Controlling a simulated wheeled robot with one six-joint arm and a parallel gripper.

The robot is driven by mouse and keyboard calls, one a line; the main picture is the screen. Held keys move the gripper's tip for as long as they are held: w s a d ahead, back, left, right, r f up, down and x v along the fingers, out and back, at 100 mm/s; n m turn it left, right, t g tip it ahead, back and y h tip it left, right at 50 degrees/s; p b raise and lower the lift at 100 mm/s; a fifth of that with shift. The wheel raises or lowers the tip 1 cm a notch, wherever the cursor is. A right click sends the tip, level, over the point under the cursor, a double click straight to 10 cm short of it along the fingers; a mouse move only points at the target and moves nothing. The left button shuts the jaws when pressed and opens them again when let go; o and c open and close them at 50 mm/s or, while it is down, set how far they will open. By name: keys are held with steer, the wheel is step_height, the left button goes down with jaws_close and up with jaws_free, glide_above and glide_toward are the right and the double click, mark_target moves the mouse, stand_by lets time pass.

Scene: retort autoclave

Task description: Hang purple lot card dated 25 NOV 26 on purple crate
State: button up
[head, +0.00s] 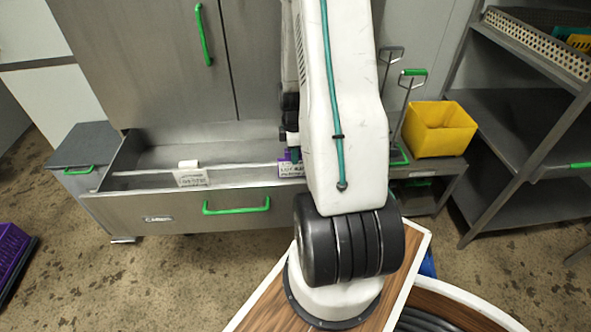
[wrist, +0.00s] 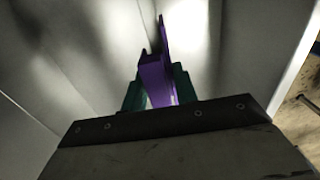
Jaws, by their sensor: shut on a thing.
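My gripper (wrist: 158,92) is shut on a purple lot card (wrist: 153,80), with its teal fingers on both sides of it. In the head view the purple card (head: 290,169) shows below the wrist, at the rail of the open drawer, with a pale printed face. Its date is too small to read, and I cannot tell whether it still touches the rail. The arm hides part of the gripper. A purple crate (head: 9,250) stands low at the left edge, only partly in view.
A white card (head: 191,175) hangs on the rail inside the open steel drawer (head: 135,208). A yellow bin (head: 438,128) stands on a low bench at right, beside grey shelves (head: 520,150).

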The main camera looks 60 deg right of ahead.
steer(key=shift+r, duration=0.9)
steer(key=shift+a+r, duration=0.1)
steer(key=s+a+r, duration=0.2)
steer(key=s+a, duration=0.2)
steer(key=a, duration=0.1)
steer(key=shift+s, duration=0.3)
stand_by(1.8)
